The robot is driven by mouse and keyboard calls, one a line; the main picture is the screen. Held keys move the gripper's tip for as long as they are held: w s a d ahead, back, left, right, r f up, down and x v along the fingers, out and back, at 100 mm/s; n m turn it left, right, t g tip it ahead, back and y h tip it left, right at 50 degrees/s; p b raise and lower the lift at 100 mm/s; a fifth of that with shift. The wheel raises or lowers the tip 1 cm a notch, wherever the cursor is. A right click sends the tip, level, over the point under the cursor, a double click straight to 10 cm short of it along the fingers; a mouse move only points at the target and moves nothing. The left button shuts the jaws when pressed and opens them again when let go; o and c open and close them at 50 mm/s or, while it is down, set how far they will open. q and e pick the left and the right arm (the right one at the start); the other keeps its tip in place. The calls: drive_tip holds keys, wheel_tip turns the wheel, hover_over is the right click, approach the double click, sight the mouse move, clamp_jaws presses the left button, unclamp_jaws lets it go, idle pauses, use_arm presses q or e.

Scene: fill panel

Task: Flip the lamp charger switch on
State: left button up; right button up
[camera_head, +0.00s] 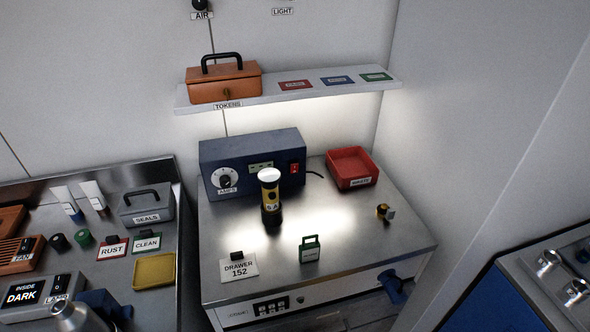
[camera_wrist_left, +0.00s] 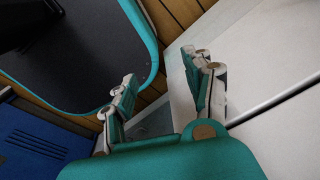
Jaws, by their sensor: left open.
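The dark blue charger box (camera_head: 232,152) stands at the back of the metal bench, below the shelf. Its front has a dial marked AMPS (camera_head: 225,178) at left, a small greenish panel in the middle and a red switch (camera_head: 294,169) at right. The switch is too small to tell which way it is set. A yellow and black lamp (camera_head: 270,203) stands upright in front of the box. My left gripper (camera_wrist_left: 163,92) shows only in the left wrist view, open and empty, away from the charger. My right gripper is in neither view.
A red tray (camera_head: 352,181) sits right of the charger. The shelf (camera_head: 330,88) overhangs behind, with an orange box (camera_head: 223,83). The bench middle is mostly clear.

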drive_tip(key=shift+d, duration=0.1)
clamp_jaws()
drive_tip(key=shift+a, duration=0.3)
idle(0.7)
